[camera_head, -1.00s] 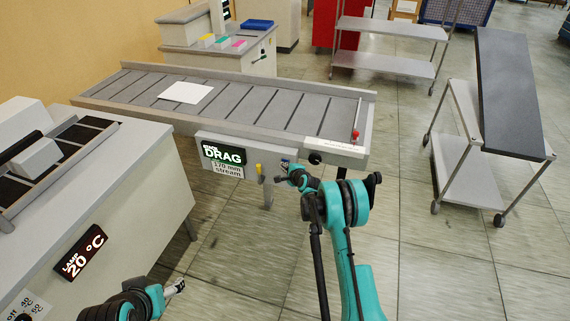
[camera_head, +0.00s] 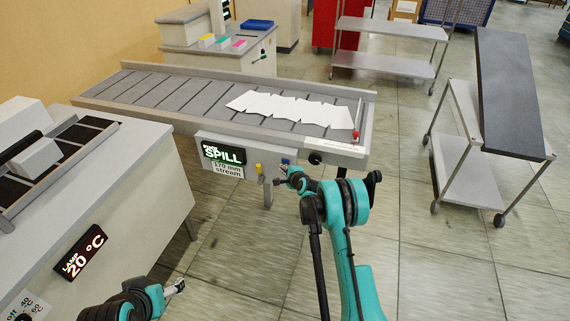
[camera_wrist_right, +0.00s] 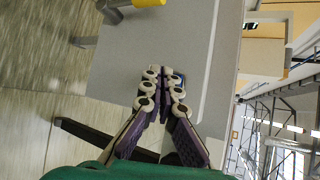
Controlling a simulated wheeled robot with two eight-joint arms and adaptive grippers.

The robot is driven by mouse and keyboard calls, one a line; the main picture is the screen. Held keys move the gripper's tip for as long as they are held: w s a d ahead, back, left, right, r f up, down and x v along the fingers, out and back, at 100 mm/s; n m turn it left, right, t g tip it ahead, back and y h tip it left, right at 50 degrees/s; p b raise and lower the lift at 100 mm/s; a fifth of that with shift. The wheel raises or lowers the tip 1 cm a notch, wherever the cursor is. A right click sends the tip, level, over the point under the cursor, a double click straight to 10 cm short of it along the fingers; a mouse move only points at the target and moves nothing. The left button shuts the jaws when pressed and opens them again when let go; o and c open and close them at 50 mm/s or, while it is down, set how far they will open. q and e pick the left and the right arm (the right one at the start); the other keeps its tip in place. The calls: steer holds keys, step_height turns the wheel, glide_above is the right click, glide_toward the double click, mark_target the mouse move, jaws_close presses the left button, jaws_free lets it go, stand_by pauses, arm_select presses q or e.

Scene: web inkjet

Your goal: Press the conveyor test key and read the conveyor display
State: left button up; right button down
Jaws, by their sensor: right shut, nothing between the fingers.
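The conveyor (camera_head: 140,88) carries a row of overlapping white sheets (camera_head: 290,108) reaching near its right end. Its display (camera_head: 223,153) shows SPILL in large letters, with a small blurred word above. A label below reads 170 mm stream. A small blue key (camera_head: 285,161) is on the conveyor's front panel, right of a yellow lever (camera_head: 259,169). My right gripper (camera_head: 284,170) is shut and empty, just at the blue key. In the right wrist view its fingertips (camera_wrist_right: 163,75) partly hide the blue key; I cannot tell whether they touch it. My left gripper (camera_head: 176,287) is low at the left, its opening unclear.
A grey machine (camera_head: 150,185) with a display (camera_head: 82,252) reading LAMP 20 °C stands at the left. A black knob (camera_head: 315,158) and a red part (camera_head: 355,136) are at the conveyor's right end. A wheeled cart (camera_head: 470,165) stands right, with open floor between.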

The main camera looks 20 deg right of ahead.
steer(key=s+a, duration=0.1)
steer(key=s, duration=0.1)
steer(key=s+a, duration=0.1)
steer(key=s, duration=0.1)
steer(key=shift+a, duration=0.4)
steer(key=shift+r, duration=0.15)
stand_by(0.7)
steer(key=s+a+r+n+g, duration=0.1)
steer(key=s+a+r+n, duration=0.1)
steer(key=s+r+n, duration=0.5)
steer(key=s+a+r+n+g, duration=0.2)
steer(key=s+a+r+n, duration=0.1)
steer(key=s+r, duration=0.8)
steer(key=s+r+n+g, duration=0.1)
steer(key=s+n, duration=0.4)
steer(key=s, duration=0.9)
steer(key=s+r+n+g+h, duration=0.1)
steer(key=s+n, duration=0.4)
steer(key=s, duration=0.9)
steer(key=shift+a+r+n+g, duration=0.25)
steer(key=shift+n+g, duration=0.05)
steer(key=shift+g, duration=0.2)
